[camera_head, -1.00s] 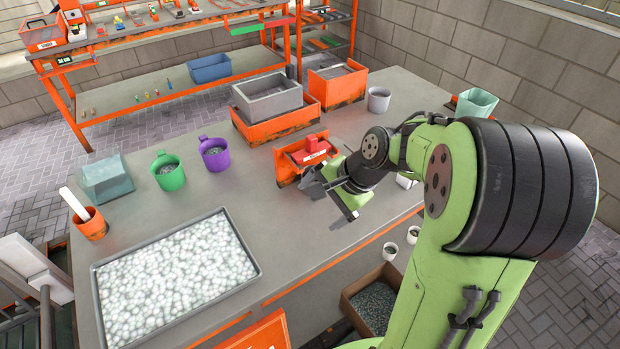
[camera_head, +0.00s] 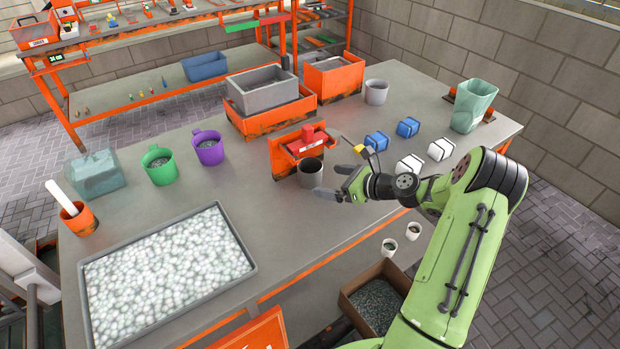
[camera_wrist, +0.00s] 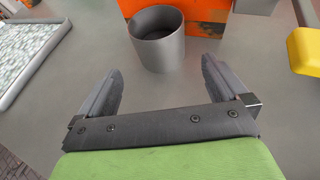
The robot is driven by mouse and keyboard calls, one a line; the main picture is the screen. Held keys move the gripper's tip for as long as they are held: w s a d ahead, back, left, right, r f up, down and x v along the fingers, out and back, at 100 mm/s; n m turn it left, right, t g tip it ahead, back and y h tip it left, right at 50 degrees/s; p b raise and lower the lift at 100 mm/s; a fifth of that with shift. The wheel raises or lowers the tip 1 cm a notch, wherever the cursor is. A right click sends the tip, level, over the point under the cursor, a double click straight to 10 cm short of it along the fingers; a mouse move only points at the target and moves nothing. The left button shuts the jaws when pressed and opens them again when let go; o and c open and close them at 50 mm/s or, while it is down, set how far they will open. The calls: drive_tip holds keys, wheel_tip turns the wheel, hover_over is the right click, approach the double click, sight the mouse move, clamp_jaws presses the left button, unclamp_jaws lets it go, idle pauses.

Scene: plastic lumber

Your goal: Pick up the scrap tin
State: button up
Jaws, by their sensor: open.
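A grey, open-topped cylindrical tin (camera_head: 311,174) stands upright on the workbench, just in front of an orange bin; I take it to be the scrap tin. It shows in the wrist view (camera_wrist: 160,42) just ahead of and partly between my fingers, and it looks empty there. My gripper (camera_head: 335,182) is open and low over the bench, to the right of the tin, with its fingers pointing at it. In the wrist view my gripper (camera_wrist: 160,68) holds nothing.
The orange bin (camera_head: 285,158) with a red item stands close behind the tin. A yellow-topped object (camera_head: 366,152) is near my gripper. Blue blocks (camera_head: 376,141) and white blocks (camera_head: 410,164) lie to the right. A similar grey tin (camera_head: 376,92) stands farther back. A pellet tray (camera_head: 165,275) lies left.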

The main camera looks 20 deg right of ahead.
sight(320, 177)
drive_tip(key=b+x, duration=0.1)
drive_tip(key=x, duration=0.5)
drive_tip(key=shift+w, duration=0.1)
drive_tip(key=shift+d+r, duration=0.1)
drive_tip(key=shift+r, duration=0.05)
drive_tip(key=c, duration=1.1)
drive_tip(key=shift+r, duration=0.1)
